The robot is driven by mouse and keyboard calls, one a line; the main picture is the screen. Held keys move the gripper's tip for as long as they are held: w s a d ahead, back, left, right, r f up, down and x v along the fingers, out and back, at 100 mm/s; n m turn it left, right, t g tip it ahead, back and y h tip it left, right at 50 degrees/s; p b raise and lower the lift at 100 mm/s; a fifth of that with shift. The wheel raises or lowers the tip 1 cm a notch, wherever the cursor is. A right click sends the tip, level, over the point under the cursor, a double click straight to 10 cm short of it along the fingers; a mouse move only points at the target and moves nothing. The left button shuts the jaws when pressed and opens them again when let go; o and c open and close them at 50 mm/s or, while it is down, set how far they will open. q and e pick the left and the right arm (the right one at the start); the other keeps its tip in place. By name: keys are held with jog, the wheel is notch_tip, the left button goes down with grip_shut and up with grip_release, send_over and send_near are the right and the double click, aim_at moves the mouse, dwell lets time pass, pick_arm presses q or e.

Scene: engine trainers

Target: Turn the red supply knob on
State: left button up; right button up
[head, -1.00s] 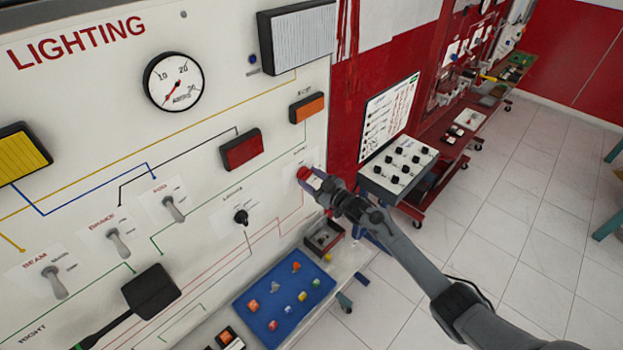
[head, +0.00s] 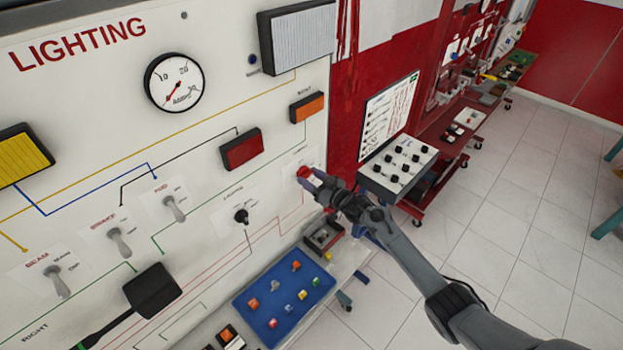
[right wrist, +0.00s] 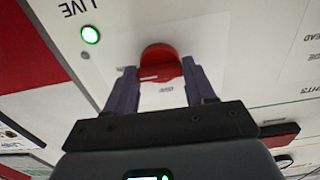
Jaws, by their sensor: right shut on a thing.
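The red supply knob (head: 304,173) sits on the right edge of the white lighting panel. My right gripper (head: 312,180) is at the knob, with its arm coming in from the lower right. In the right wrist view the round red knob (right wrist: 160,62) lies between the tips of the two purple-grey fingers (right wrist: 158,78), which are shut on it. The finger tips partly hide its sides. A green light (right wrist: 90,34) beside the word LIVE is lit. My left gripper is not in view.
Below are a blue tray (head: 265,318) with small coloured parts and a small bin (head: 323,238). Tiled floor lies open at the right.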

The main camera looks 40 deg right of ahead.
jog(key=o, duration=1)
jog(key=shift+o, duration=0.2)
jog(key=shift+s, duration=0.15)
jog(key=s+d, duration=0.1)
jog(key=s, duration=0.9)
jog(key=shift+s+d, duration=0.15)
jog(key=shift+s, duration=0.1)
jog(key=shift+f, duration=0.1)
